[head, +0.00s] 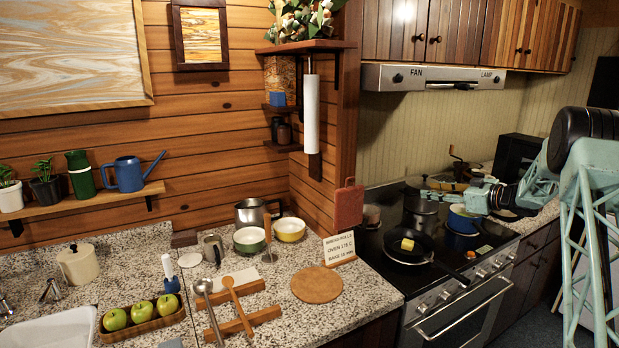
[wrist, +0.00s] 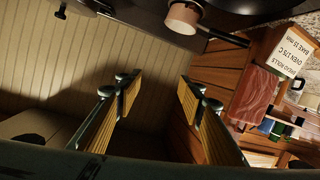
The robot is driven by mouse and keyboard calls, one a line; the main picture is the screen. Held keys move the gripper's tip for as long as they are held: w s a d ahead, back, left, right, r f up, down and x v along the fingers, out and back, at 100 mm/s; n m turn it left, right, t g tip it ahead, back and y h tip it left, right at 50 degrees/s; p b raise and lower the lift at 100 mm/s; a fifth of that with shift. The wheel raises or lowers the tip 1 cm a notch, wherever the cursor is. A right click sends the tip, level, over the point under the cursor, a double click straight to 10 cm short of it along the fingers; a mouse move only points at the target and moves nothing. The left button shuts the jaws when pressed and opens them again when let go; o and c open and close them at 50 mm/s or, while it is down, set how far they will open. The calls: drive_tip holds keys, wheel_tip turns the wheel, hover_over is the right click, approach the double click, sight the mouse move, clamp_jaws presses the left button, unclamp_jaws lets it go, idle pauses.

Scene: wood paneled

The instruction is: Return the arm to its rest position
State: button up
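My arm comes in from the right in the head view and reaches left over the back of the stove. My gripper (head: 428,186) is small there and its fingers are hard to make out. In the wrist view my gripper (wrist: 158,92) has its two yellow-padded fingers wide apart with nothing between them. Behind the fingers is the striped wall panel (wrist: 60,60); the wrist view is turned upside down.
Below the arm on the stove (head: 440,285) are a black pan (head: 408,257) with a yellow piece (head: 407,244) and a blue pot (head: 463,220). The range hood (head: 430,78) hangs above. A recipe sign (head: 339,248) and red board (head: 349,205) stand left.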

wheel_tip(320, 180, up, 20)
drive_tip(key=s+a+m+t+h, duration=0.2)
drive_tip(key=a+m+h, duration=0.1)
drive_tip(key=h, duration=0.3)
drive_tip(key=s+a+r+m+g+h, duration=0.1)
drive_tip(key=s+a+r+m+h, duration=0.1)
drive_tip(key=s+r, duration=0.45)
drive_tip(key=s+a+r+m+h, duration=0.1)
drive_tip(key=s+r+m+h, duration=0.15)
drive_tip(key=s, duration=0.75)
drive_tip(key=s+a+f+m+g+h+b, duration=0.15)
drive_tip(key=s+a, duration=0.25)
drive_tip(key=s, duration=1)
drive_tip(key=s+a+f+m+g, duration=0.1)
drive_tip(key=s+a+g, duration=0.25)
drive_tip(key=s, duration=1.05)
drive_tip(key=s+a+f+g+y, duration=0.1)
drive_tip(key=s+a+f, duration=0.3)
drive_tip(key=s, duration=0.8)
drive_tip(key=s+a+f+g+y, duration=0.1)
drive_tip(key=s+a+f, duration=0.4)
drive_tip(key=s, duration=0.8)
drive_tip(key=s+a+f+g+y, duration=0.1)
drive_tip(key=s+a+f, duration=0.4)
drive_tip(key=s, duration=0.8)
drive_tip(key=shift+g, duration=0.7)
